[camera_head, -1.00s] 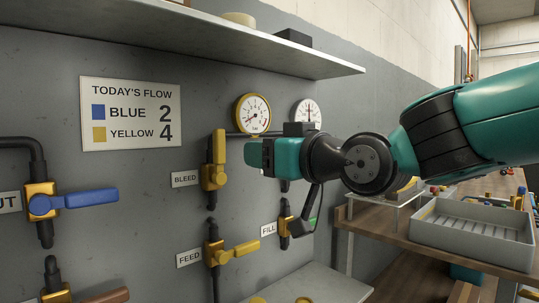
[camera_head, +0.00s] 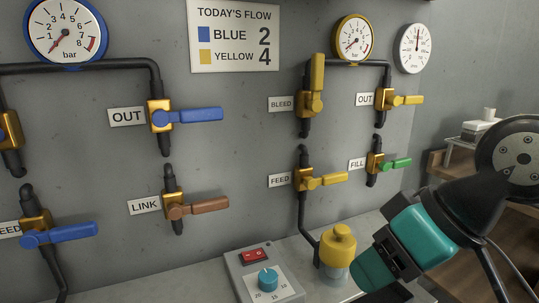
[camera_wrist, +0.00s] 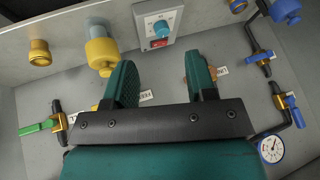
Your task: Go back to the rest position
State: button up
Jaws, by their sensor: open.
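My gripper (camera_wrist: 160,72) is open and empty in the wrist view, its two teal fingers spread apart over the wall panel. In the head view my gripper (camera_head: 378,278) is at the lower right, pointing down-left, beside the yellow-capped fitting (camera_head: 338,246); whether they touch is unclear. On the panel, the yellow BLEED lever (camera_head: 317,75) points up. The yellow OUT lever (camera_head: 408,100), yellow FEED lever (camera_head: 328,180) and green FILL lever (camera_head: 396,163) point right. The blue OUT lever (camera_head: 195,115), blue FEED lever (camera_head: 62,234) and brown LINK lever (camera_head: 205,205) also point right.
A control box (camera_head: 265,280) with a red switch and blue knob stands on the ledge (camera_head: 205,285) below the panel. A flow sign (camera_head: 236,35) and gauges (camera_head: 66,30) are on the wall. A wooden bench (camera_head: 437,170) is at the right.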

jog(key=s+d+f+g+h, duration=0.1)
jog(key=s+d+f+g, duration=0.15)
jog(key=s, duration=0.45)
notch_tip(320, 180, up, 16)
jog(key=a+p, duration=0.1)
jog(key=p, duration=1.5)
jog(key=shift+w+n+g, duration=0.3)
jog(key=shift+w+g, duration=0.05)
jog(key=shift+w, duration=0.1)
